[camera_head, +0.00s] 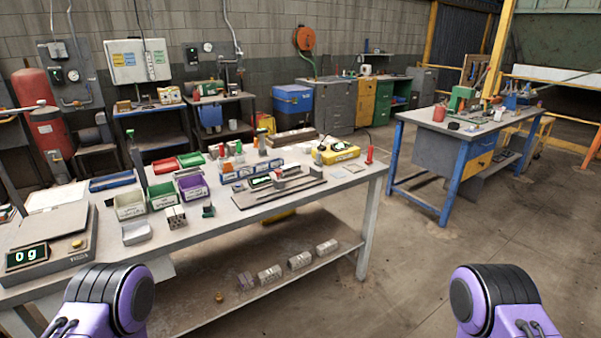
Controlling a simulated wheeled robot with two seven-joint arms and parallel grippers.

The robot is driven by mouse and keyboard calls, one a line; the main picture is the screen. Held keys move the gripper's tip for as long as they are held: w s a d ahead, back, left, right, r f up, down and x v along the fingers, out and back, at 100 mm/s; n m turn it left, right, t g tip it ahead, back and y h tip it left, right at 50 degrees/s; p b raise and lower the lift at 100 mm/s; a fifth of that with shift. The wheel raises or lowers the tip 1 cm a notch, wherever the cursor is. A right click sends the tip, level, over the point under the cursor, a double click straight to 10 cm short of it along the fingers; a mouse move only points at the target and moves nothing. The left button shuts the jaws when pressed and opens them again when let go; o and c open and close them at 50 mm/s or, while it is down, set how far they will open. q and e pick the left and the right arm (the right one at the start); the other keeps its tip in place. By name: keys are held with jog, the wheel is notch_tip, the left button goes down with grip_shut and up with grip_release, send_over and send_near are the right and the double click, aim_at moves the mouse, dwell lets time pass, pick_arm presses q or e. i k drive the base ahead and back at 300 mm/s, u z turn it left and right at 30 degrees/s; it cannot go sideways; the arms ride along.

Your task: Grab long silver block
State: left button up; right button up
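Several silver-grey blocks are in the head view; I cannot tell for sure which one is the long silver block. A small silver block (136,233) lies near the front edge of the workbench (230,232). A grey block with holes in its end (176,217) stands just right of it. A long flat grey piece (290,192) lies further right on the bench, with small items on it. Several short silver blocks, one of them at the right end (327,247), lie in a row on the lower shelf. Neither of my grippers shows; only purple and black arm parts appear at the bottom corners.
A scale (45,243) reading "0 g" stands at the bench's left end. A yellow device (338,153) and a red cone-like item (369,156) are at the right end. Open floor lies right of the bench.

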aim_at(287, 170)
jog(key=z, duration=0.6)
jog(key=i, duration=0.7)
jog(key=z, duration=0.6)
jog(key=i, duration=0.9)
jog(key=u, duration=0.75)
jog(key=i, duration=0.65)
jog(key=u, duration=0.8)
